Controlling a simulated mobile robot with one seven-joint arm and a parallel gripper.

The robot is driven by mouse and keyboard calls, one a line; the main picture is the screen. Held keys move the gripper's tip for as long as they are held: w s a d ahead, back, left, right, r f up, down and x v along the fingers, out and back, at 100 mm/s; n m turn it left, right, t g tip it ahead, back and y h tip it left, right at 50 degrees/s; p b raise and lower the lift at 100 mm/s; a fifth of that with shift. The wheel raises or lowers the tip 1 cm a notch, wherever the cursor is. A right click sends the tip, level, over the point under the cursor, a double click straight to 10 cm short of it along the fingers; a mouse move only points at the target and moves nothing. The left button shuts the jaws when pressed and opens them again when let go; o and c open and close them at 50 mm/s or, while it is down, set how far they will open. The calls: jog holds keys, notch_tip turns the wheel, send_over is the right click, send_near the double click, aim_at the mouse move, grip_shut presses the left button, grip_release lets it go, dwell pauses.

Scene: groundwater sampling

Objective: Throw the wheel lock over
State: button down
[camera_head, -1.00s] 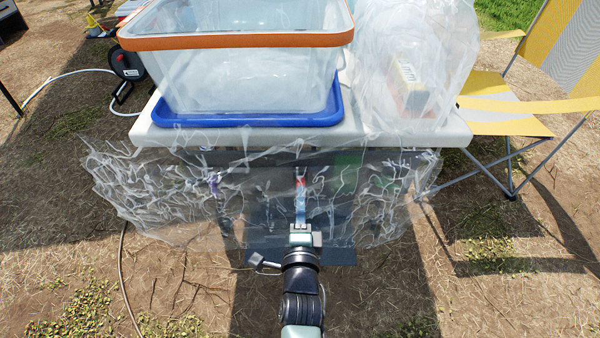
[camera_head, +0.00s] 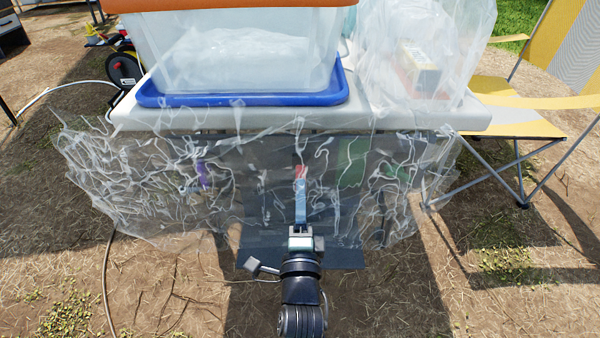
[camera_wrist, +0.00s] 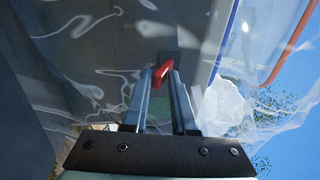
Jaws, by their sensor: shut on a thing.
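The wheel lock appears as a small red lever (camera_head: 301,171) low on the front of the cart, below the white top. In the wrist view the red lever (camera_wrist: 163,70) lies between the tips of my two fingers, slightly slanted, in front of a dark block. My gripper (camera_head: 300,184) reaches straight forward to it and is shut on it; it also shows in the wrist view (camera_wrist: 161,78). Clear wrinkled plastic film (camera_head: 130,190) hangs across the cart front around the fingers and blurs the lever's mounting. The wheel is not clearly visible.
A clear bin (camera_head: 240,65) with an orange rim sits in a blue tray (camera_head: 240,99) on the white cart top (camera_head: 400,119). A bagged box (camera_head: 420,68) stands beside it. A yellow folding chair (camera_head: 520,115) is at right. A cable lies on the ground at left.

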jog(key=shift+f, duration=0.55)
jog(key=w+f+t+b, duration=0.2)
jog(key=b, duration=0.9)
jog(key=shift+w+f, duration=0.15)
jog(key=shift+r, duration=0.2)
jog(key=c, duration=0.8)
grip_release()
jog(key=shift+w+f, duration=0.1)
jog(key=shift+f, duration=0.05)
